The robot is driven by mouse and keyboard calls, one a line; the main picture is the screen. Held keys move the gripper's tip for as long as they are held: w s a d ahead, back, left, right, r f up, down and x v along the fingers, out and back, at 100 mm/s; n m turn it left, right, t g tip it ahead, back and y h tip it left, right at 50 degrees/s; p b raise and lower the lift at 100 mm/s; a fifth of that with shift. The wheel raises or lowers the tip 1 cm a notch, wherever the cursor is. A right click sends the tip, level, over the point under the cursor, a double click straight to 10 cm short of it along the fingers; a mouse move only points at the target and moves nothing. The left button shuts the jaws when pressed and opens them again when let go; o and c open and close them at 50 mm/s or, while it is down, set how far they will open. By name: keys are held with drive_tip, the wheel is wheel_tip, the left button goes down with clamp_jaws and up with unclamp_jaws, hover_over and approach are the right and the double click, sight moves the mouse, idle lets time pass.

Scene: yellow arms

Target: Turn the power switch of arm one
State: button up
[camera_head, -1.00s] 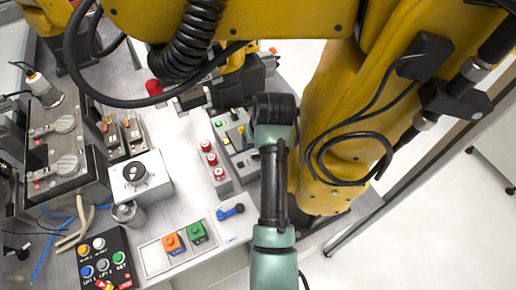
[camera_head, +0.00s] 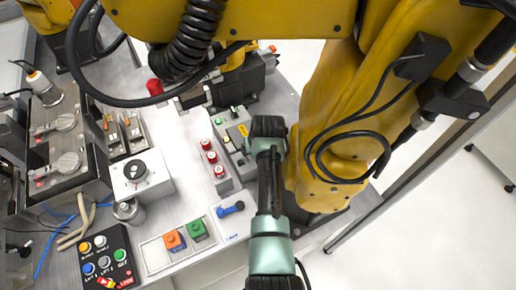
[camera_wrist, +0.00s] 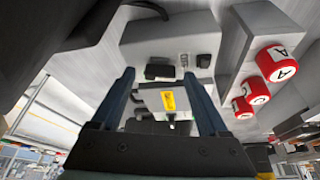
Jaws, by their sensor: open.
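My gripper (camera_head: 268,128) is at the middle right of the head view, its fingers mostly hidden there by my wrist. In the wrist view my gripper (camera_wrist: 160,75) is open, with nothing held between its two dark blue fingers. The same grey box (camera_head: 226,124) shows beside my wrist in the head view. Two grey rotary switches (camera_head: 66,123) (camera_head: 68,163) are on a panel at the far left. I cannot read which switch belongs to arm one.
Yellow robot arms (camera_head: 340,110) with hanging black cables crowd the top and right. A strip of red buttons (camera_head: 212,157) lies left of my gripper. A white box with a black knob (camera_head: 134,171), orange and green buttons (camera_head: 174,240) and a black button panel (camera_head: 106,260) stand farther left.

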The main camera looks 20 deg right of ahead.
clamp_jaws()
drive_tip(key=shift+m, duration=0.3)
idle(0.7)
drive_tip(key=m+h, duration=0.1)
drive_tip(key=m, duration=0.1)
drive_tip(key=shift+a+m, duration=0.15)
drive_tip(key=shift+m, duration=0.15)
drive_tip(key=m+h+b, duration=0.1)
drive_tip(key=m, duration=0.1)
drive_tip(key=m+g+b, duration=0.1)
drive_tip(key=m, duration=0.1)
drive_tip(key=shift+w+f+m+h, duration=0.15)
drive_tip(key=shift+m+h, duration=0.15)
drive_tip(key=shift+h, duration=0.1)
drive_tip(key=m+b, duration=0.2)
drive_tip(key=m+g+h+b, duration=0.1)
drive_tip(key=m+b, duration=0.1)
drive_tip(key=shift+w+a+g, duration=0.1)
drive_tip(key=shift+w+g, duration=0.05)
drive_tip(key=shift+g, duration=0.15)
drive_tip(key=m+g+b, duration=0.1)
drive_tip(key=m+b, duration=0.2)
